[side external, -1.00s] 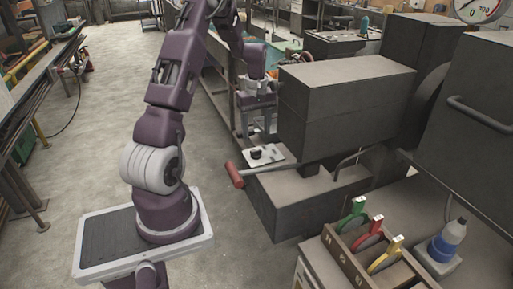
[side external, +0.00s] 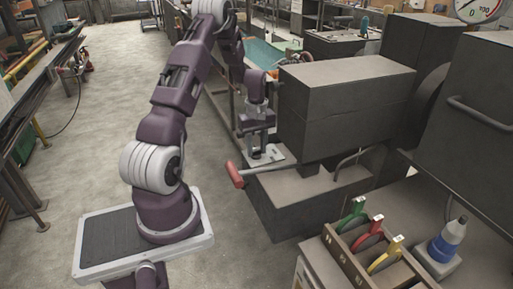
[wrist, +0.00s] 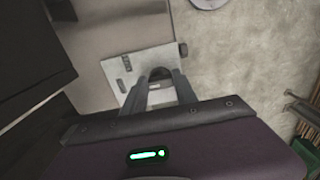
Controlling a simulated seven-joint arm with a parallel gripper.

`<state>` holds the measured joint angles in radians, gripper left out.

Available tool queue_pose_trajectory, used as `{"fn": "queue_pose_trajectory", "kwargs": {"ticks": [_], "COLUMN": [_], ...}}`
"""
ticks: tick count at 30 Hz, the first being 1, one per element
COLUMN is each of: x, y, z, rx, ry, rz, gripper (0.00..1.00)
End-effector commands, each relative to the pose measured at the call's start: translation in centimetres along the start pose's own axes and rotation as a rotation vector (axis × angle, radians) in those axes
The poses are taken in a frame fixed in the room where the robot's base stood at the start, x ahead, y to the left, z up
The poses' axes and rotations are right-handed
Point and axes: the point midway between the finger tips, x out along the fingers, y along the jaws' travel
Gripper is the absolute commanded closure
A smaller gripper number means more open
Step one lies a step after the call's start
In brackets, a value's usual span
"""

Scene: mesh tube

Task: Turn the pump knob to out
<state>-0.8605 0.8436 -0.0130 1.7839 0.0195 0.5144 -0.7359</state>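The knob is a small dark round knob (wrist: 160,73) on a pale plate (wrist: 115,70) with small dark markings too small to read. In the side view the plate (side external: 276,158) sits at the left side of the dark machine, and the knob is mostly hidden by my gripper. My gripper (side external: 261,154) points straight down over the plate. In the wrist view its two fingers (wrist: 160,80) stand apart, one on each side of the knob. I cannot tell whether they touch it.
A lever with a red handle (side external: 235,174) sticks out just in front of the plate. The dark machine block (side external: 345,105) stands close to the right of my gripper.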

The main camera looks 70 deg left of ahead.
Motion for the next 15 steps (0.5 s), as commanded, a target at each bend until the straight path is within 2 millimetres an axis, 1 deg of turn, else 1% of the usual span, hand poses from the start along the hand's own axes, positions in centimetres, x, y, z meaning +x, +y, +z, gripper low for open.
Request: {"fn": "queue_pose_trajectory", "kwargs": {"ticks": [8,15], "x": [-0.05,-0.08], "y": [-0.01,-0.05], "z": [-0.02,-0.02], "rx": [0.024,0.148], "ry": [0.000,0.000], "rz": [0.000,0.001], "gripper": [1.00,1.00]}}
